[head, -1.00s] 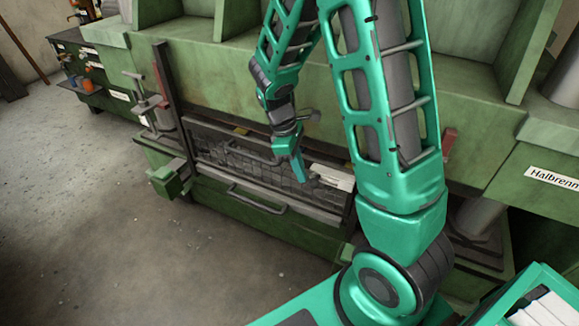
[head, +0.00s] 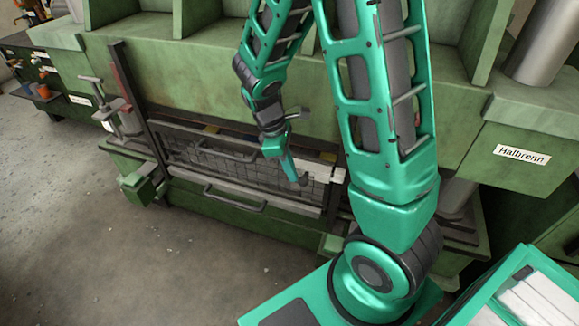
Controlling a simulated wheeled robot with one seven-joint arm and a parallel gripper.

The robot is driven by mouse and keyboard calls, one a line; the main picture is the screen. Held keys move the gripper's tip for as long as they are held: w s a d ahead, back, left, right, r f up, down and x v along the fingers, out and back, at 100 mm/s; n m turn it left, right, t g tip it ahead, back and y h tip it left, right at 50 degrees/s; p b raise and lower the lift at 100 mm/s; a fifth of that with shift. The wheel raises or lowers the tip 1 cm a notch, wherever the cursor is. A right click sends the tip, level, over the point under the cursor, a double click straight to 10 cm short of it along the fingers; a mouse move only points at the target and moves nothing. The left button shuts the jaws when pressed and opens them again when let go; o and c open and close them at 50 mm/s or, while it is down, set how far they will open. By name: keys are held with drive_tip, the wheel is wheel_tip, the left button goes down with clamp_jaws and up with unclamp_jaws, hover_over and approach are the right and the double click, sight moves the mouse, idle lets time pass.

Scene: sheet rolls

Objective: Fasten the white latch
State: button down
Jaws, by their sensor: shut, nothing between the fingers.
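A white, flat, bar-shaped piece (head: 327,173) sits at the right end of the dark mesh panel (head: 245,172); it may be the white latch, but its shape is too small to tell. My gripper (head: 299,178) is shut and empty, its fingers pointing down in front of the panel, just left of the white piece in the picture. My fingers cover part of the panel there. I cannot tell whether they touch the white piece. At the left of the panel stands a pale grey clamp-like fitting (head: 110,115) with a handle.
The panel has dark bar handles (head: 235,198) along its front. A dark upright post (head: 138,105) stands at its left end. The green machine (head: 210,80) rises behind. A teal tray with white items (head: 540,300) is at lower right. Open floor (head: 80,230) lies at the left.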

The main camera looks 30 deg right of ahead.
drive_tip(key=shift+s+d, duration=0.15)
drive_tip(key=shift+s, duration=0.1)
drive_tip(key=w+a+r, duration=0.5)
drive_tip(key=r, duration=0.5)
drive_tip(key=shift+a, duration=0.3)
drive_tip(key=shift+r, duration=0.15)
